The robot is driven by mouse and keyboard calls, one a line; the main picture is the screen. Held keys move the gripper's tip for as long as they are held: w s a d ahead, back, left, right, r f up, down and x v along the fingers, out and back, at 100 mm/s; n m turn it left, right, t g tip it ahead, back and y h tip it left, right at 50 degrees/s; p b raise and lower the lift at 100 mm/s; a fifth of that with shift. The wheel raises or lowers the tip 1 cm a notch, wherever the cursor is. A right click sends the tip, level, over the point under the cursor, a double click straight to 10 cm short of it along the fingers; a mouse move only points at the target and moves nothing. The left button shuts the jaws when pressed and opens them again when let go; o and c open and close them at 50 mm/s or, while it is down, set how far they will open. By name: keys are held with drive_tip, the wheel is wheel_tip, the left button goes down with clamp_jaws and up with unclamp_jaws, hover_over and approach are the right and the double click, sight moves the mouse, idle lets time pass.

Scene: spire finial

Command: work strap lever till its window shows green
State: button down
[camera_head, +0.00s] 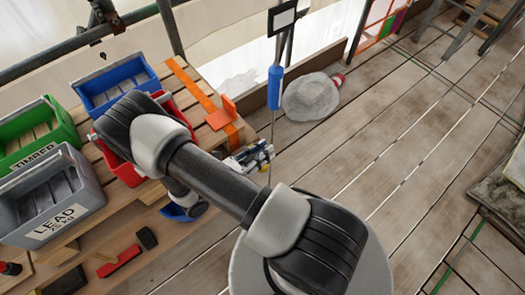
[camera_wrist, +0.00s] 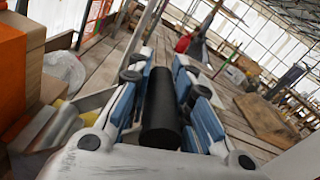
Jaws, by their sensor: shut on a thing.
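An orange strap (camera_head: 193,83) runs over the wooden crate boards, with an upright orange plate (camera_head: 222,112) on it. My gripper (camera_head: 258,157) is at the right edge of the crate, beside the strap. In the wrist view its blue pads (camera_wrist: 160,100) are closed on both sides of a black cylindrical grip (camera_wrist: 160,118), apparently the strap lever's handle. The grip's joint to the strap is hidden. An orange block (camera_wrist: 12,62), apparently part of the strap assembly, is close at the left of the wrist view. No indicator window or green colour on it can be made out.
Blue (camera_head: 113,82), green (camera_head: 35,128) and grey (camera_head: 50,198) bins stand left, with a red bin (camera_head: 112,150) partly behind my arm. A thin pole with a blue sleeve (camera_head: 275,88) stands close beyond my gripper.

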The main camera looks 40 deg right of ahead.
idle(0.3)
drive_tip(key=s+f+m+b, duration=0.2)
drive_tip(key=f, duration=0.1)
drive_tip(key=shift+s+m, duration=0.25)
drive_tip(key=shift+m, duration=0.05)
drive_tip(key=c, duration=1.4)
unclamp_jaws()
